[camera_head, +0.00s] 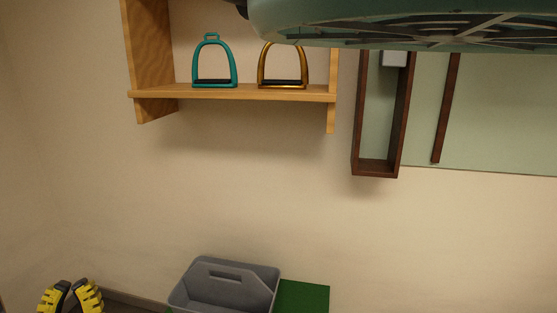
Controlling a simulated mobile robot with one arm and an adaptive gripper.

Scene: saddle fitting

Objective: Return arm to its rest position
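What looks like my gripper (72,290), two black and yellow ribbed fingers, shows in the bottom left corner of the head view. Its lower part is cut off by the frame. The tips are close together, and I cannot tell whether it is open or shut. I see nothing held between the tips. It is low in the view, left of the grey caddy and apart from it. The rest of my arm cannot be made out.
A teal stirrup (198,64) and a gold stirrup (262,70) stand on a wooden wall shelf (235,94). A dark wooden frame (403,120) hangs right. A large teal ribbed object (400,20) blocks the top right.

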